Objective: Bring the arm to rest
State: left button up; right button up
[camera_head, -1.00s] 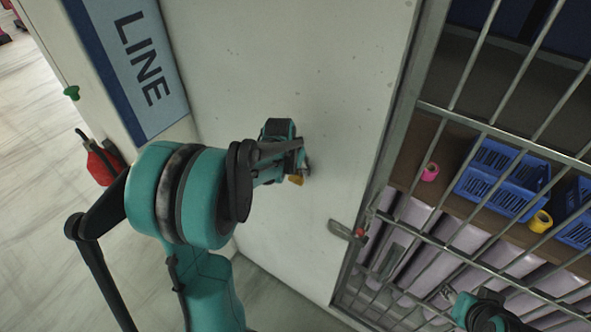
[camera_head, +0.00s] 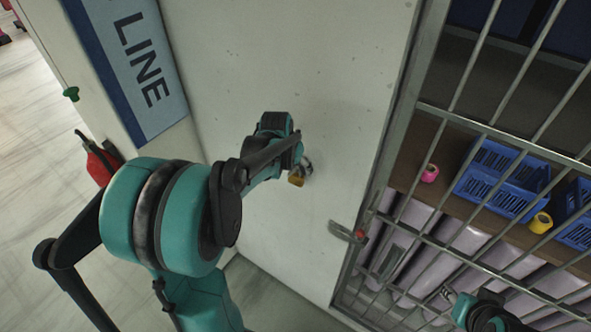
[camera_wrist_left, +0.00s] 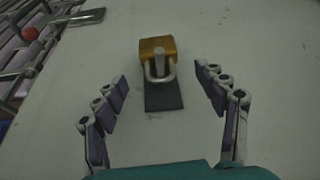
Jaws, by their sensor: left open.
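My left arm (camera_head: 165,215) comes in from the left in the head view. My left gripper (camera_wrist_left: 162,95) is open and empty in the left wrist view, its two fingers spread apart. A brass padlock (camera_wrist_left: 157,52) hangs on a peg on a dark plate (camera_wrist_left: 164,97) on the pale wall, beyond and between the fingers and clear of them. The padlock also shows in the head view (camera_head: 296,180), just below the gripper's end. Part of my right arm (camera_head: 487,312) shows at the lower right of the head view; its fingers cannot be made out.
A barred metal gate (camera_head: 436,238) with a latch handle (camera_head: 347,233) stands right of the wall (camera_head: 330,90). Behind the bars are blue crates (camera_head: 500,178), a pink roll (camera_head: 430,173) and a yellow roll (camera_head: 540,222). A red extinguisher (camera_head: 100,165) is at the left.

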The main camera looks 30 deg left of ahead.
pick_arm(q)
jog(key=v, duration=0.8)
jog(key=shift+s+r, duration=0.25)
jog(key=shift+r, duration=0.1)
jog(key=s+d+f+t+b, duration=0.1)
jog(key=s+d+f+b, duration=0.4)
jog(key=f+b, duration=0.6)
jog(key=s+d+f+t+b, duration=0.1)
jog(key=s+d+f+b, duration=0.4)
jog(key=f+b, duration=0.6)
jog(key=s+d+f+b, duration=0.5)
jog(key=f+b, duration=0.5)
jog(key=f, duration=0.4)
jog(key=shift+s+m+t+b, duration=0.35)
jog(key=shift+m+t+b, duration=0.05)
